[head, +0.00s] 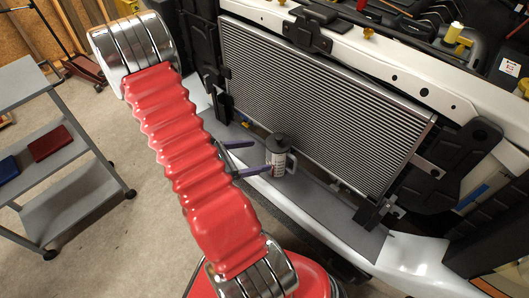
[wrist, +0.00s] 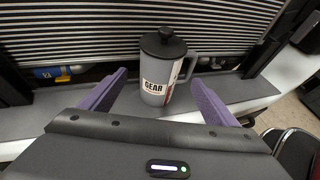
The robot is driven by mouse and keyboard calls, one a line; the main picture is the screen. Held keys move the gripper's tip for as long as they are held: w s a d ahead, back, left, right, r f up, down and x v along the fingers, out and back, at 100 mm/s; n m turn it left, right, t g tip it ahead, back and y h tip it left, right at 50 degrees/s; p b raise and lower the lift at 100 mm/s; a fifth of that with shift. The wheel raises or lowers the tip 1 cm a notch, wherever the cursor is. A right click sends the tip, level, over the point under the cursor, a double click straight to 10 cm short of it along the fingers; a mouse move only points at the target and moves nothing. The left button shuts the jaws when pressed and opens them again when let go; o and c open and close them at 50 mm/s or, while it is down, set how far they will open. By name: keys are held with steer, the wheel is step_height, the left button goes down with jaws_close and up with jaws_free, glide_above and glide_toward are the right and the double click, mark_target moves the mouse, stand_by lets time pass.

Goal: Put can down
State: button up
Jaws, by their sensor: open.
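The can (wrist: 155,92) is grey with a black lid, a side handle and a label reading GEAR. It stands upright on the grey ledge (wrist: 125,110) below the radiator in the wrist view. In the head view the can (head: 275,158) stands on the same ledge (head: 318,192). My gripper (wrist: 158,92) is open, with its purple fingers on either side of the can and gaps showing between them and it. In the head view my gripper (head: 243,158) reaches the can from the left, partly hidden behind my red arm.
The radiator (head: 320,95) rises right behind the can. The white bumper (head: 410,262) edges the ledge in front. A grey cart (head: 65,185) with red and blue boxes stands at the left. Open floor (head: 110,245) lies between the cart and the vehicle.

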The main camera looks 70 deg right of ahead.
steer(key=shift+w+a+r, duration=0.25)
steer(key=shift+w+a, duration=0.15)
steer(key=shift+a, duration=0.1)
stand_by(0.3)
steer(key=shift+w, duration=0.15)
steer(key=w+a+r+m+t+y, duration=0.3)
steer(key=a+r, duration=0.6)
steer(key=a, duration=0.3)
steer(key=w+a+r+m+t+y, duration=0.3)
steer(key=w+a+r+t, duration=0.2)
steer(key=a+r, duration=0.4)
steer(key=w+a+r+m+t+y, duration=0.3)
steer(key=a+r+t, duration=0.3)
steer(key=a, duration=1.1)
step_height(320, 180, up, 3)
steer(key=shift+w+r+m+t+y, duration=0.1)
steer(key=shift+w+m+t+y, duration=0.25)
steer(key=shift+y, duration=0.25)
steer(key=shift+c, duration=0.5)
